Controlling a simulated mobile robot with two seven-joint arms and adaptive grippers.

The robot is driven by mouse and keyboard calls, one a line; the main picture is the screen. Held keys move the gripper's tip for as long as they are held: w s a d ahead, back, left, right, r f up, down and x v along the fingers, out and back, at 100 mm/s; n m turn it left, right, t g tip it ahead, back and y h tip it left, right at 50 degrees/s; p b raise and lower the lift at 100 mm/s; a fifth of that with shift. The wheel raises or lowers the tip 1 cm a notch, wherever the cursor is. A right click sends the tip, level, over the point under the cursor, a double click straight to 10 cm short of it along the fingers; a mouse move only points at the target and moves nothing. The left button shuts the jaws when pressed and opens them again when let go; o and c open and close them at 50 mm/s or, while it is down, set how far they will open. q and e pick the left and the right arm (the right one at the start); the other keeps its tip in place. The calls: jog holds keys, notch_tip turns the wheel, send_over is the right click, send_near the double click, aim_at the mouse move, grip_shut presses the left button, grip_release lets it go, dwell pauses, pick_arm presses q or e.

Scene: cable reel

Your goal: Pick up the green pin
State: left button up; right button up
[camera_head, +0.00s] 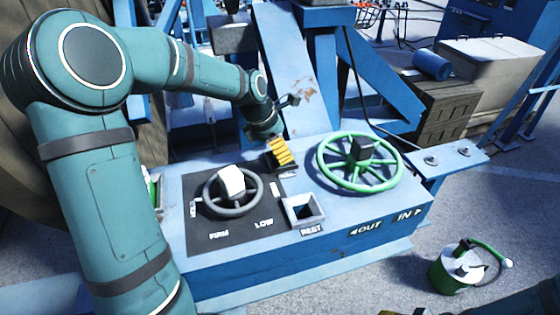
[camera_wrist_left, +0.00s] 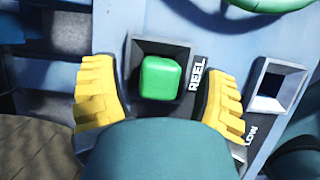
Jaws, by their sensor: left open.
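The green pin (camera_wrist_left: 160,77) shows in the left wrist view as a rounded green block in a dark square socket beside the word REEL. My left gripper (camera_wrist_left: 160,88) is open, with one yellow finger on each side of the pin. Gaps show between the pin and both fingers. In the head view my left gripper (camera_head: 279,153) points down at the back of the blue console, and it hides the pin there.
The blue console (camera_head: 330,262) carries a grey handwheel (camera_head: 212,207), a green handwheel (camera_head: 328,173) and an empty square socket (camera_head: 303,208) marked REST. A green can (camera_head: 447,277) stands on the floor at right. Blue frame beams stand behind the console.

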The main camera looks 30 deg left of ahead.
pick_arm(q)
grip_shut()
notch_tip(320, 180, up, 29)
jog(key=p, duration=1)
dwell(1.7)
